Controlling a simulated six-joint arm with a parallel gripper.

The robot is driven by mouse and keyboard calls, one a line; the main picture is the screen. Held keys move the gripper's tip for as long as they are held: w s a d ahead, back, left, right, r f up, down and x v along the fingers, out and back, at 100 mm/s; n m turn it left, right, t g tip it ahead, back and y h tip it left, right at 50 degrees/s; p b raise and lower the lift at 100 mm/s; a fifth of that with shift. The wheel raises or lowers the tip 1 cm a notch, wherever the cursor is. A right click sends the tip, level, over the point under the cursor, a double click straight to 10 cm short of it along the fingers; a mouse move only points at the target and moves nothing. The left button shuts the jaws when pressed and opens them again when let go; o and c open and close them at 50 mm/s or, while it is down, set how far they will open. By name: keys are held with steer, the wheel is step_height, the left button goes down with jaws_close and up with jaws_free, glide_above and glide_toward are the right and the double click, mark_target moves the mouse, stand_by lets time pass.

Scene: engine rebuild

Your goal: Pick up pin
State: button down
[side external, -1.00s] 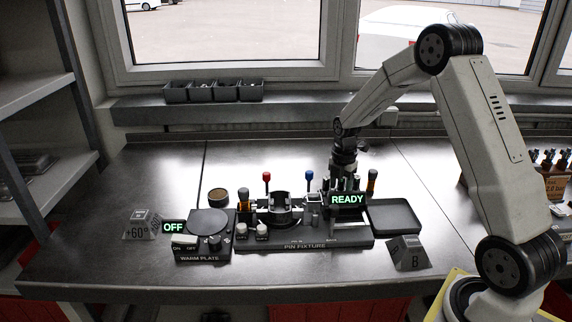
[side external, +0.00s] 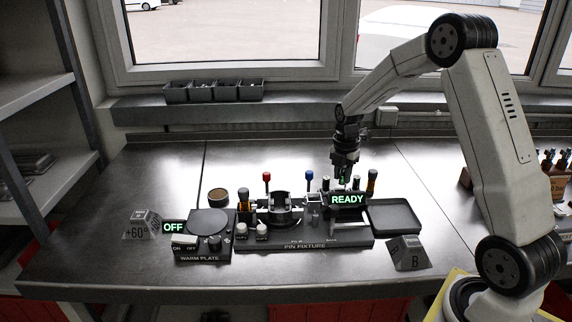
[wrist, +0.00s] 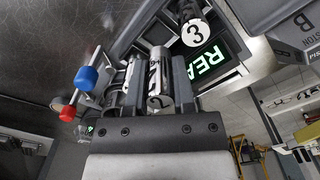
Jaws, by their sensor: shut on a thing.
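My gripper (side external: 345,173) is above the pin rack behind the lit READY display (side external: 347,200), at the right of the pin fixture (side external: 305,245). In the side view the held pin is too small to make out clearly.
A blue-topped lever (side external: 309,175) and a red-topped lever (side external: 266,176) stand left of my gripper. An empty dark tray (side external: 395,217) is at the right. The warm plate (side external: 209,222), showing OFF, is at the left. The bench behind is clear.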

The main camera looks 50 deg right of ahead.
steer(key=s+r, duration=0.1)
steer(key=r, duration=0.1)
steer(key=s+a+r, duration=0.1)
steer(key=s+r, duration=0.1)
steer(key=s+a+r, duration=0.1)
steer(key=s+r, duration=0.1)
steer(key=s+a+r, duration=0.3)
steer(key=s, duration=0.4)
steer(key=shift+s+r, duration=0.2)
steer(key=shift+s, duration=0.2)
stand_by(0.6)
